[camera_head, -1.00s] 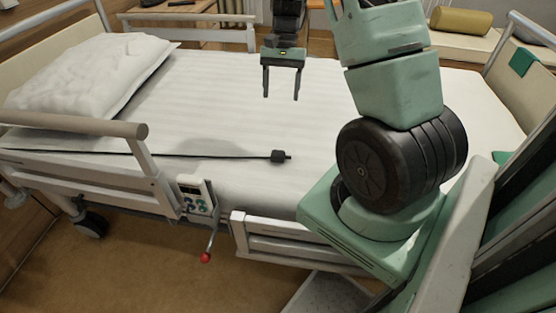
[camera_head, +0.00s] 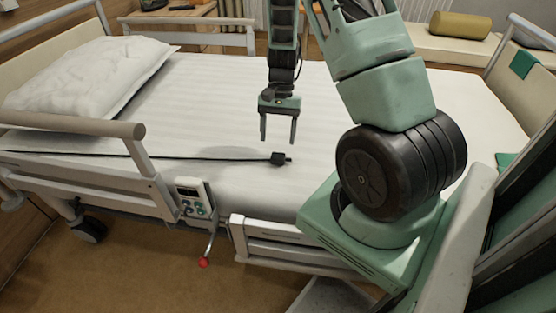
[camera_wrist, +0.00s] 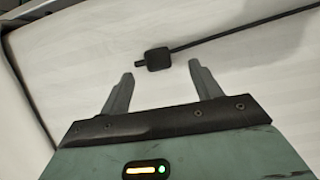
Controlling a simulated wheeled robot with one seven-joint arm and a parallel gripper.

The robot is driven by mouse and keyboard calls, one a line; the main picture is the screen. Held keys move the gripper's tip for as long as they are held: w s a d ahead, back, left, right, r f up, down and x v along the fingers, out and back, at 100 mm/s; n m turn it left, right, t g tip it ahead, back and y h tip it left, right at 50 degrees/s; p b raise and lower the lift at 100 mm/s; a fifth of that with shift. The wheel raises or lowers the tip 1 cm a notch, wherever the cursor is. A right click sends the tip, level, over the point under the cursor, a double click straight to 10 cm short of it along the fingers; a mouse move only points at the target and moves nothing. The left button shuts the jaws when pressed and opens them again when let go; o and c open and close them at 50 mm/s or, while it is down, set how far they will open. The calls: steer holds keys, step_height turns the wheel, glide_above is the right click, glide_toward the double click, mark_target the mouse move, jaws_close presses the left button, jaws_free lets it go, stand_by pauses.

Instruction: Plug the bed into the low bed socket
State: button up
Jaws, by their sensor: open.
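The black plug (camera_head: 279,158) lies on the white mattress near its front edge. Its black cable (camera_head: 190,156) runs left from it across the mattress to the side rail. My gripper (camera_head: 278,138) is open and empty, pointing down just above the plug. In the wrist view the plug (camera_wrist: 157,59) sits beyond the fingertips and roughly between them, with its cable (camera_wrist: 240,32) going off to the upper right. My gripper (camera_wrist: 160,72) does not touch it there. The bed (camera_head: 330,85) fills most of the head view. No wall socket can be made out.
A pillow (camera_head: 95,75) lies at the left end of the bed. The side rail (camera_head: 75,124) and a handset (camera_head: 193,196) are at the front, with a red-tipped lever (camera_head: 204,261) below. A yellow bolster (camera_head: 459,24) lies at the back right. The mattress around the plug is clear.

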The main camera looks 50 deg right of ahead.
mark_target(278, 155)
steer(key=shift+f, duration=0.15)
steer(key=shift+b+x, duration=0.5)
steer(key=shift+x, duration=2.1)
steer(key=shift+s+d, duration=0.1)
steer(key=shift+d, duration=0.1)
steer(key=c, duration=1)
